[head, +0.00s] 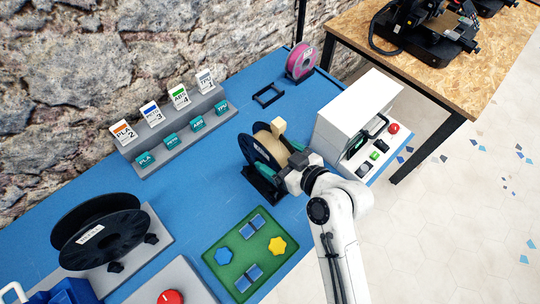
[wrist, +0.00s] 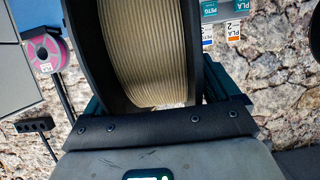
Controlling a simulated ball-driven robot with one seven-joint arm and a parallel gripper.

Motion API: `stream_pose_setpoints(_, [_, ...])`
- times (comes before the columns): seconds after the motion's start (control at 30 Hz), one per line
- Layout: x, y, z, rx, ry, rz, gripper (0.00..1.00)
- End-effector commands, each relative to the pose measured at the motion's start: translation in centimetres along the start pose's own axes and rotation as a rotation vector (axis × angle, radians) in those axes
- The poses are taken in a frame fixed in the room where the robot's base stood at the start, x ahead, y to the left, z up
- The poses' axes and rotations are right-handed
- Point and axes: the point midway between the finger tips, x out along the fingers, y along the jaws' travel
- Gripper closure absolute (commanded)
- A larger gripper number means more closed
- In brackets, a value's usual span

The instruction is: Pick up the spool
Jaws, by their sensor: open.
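A spool with black flanges and tan filament (head: 263,146) stands upright on a black stand (head: 262,186) on the blue table. It fills the upper middle of the wrist view (wrist: 150,45). My gripper (head: 280,160) is open at the spool's near side, with its teal fingers apart. In the wrist view the fingers (wrist: 155,95) show on either side of the spool's lower part. I cannot tell whether they touch it. The gripper hides part of the spool and stand in the head view.
A white box with buttons (head: 350,115) stands close to the right. A pink spool (head: 301,62) and a black frame (head: 268,95) are behind. A grey rack with labels (head: 175,145) is left. A large black spool (head: 98,235) and green board (head: 248,252) are in front.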

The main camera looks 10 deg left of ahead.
Motion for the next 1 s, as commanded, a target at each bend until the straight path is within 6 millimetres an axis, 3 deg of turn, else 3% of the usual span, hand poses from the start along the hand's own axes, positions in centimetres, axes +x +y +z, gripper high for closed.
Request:
stream_pose_setpoints(0.13, [-0.02,0.01,0.01,0.0,0.0,0.0,0.14])
stream_pose_setpoints(1.0, [-0.05,0.02,0.01,0.0,0.0,0.0,0.97])
